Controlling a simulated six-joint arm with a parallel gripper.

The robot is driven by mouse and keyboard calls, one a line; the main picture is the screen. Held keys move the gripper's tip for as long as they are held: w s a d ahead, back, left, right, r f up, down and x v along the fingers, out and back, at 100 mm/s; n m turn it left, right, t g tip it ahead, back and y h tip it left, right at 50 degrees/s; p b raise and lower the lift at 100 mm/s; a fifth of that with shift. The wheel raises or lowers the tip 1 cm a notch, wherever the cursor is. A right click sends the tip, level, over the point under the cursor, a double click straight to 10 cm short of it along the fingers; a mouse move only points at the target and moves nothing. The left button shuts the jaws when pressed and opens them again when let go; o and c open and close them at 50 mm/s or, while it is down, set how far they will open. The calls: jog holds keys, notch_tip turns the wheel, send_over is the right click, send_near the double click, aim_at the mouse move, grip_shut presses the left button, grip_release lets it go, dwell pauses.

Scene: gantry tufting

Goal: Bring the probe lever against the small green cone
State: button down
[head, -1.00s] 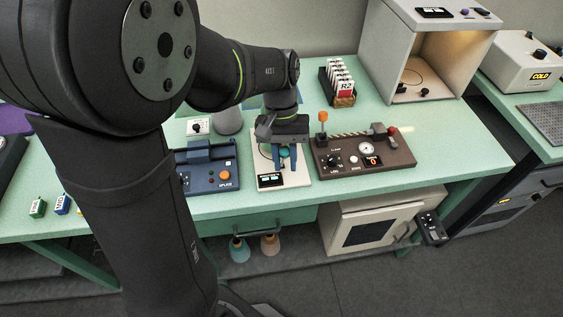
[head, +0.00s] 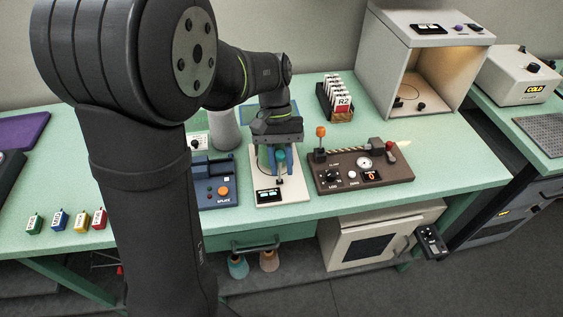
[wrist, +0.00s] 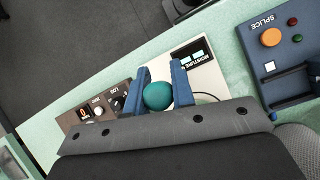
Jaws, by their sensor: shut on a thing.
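My gripper (head: 279,166) has its two blue fingers on either side of a teal rounded piece (wrist: 158,96), over the cream moisture meter (head: 292,193). The piece fills the gap between the fingers in the wrist view. I cannot tell from its visible top whether it is the probe lever's knob or the small green cone. The meter's display face (wrist: 193,54) is clear of the fingers. A thin dark cable (wrist: 206,96) curves beside the right finger.
The blue splice box (head: 214,191) stands close on the left. The brown control box (head: 350,180) stands close on the right. A grey cone (head: 224,130) stands behind. Teal (head: 238,268) and tan (head: 269,261) cones stand below the bench.

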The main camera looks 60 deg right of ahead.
jog(key=c, duration=1.2)
grip_release()
jog(key=shift+c, duration=0.2)
jog(key=v, duration=1.7)
jog(key=shift+w+r, duration=0.2)
jog(key=shift+d+f, duration=0.1)
jog(key=x, duration=1.7)
jog(key=shift+s+f, duration=0.1)
jog(key=shift+s, duration=0.1)
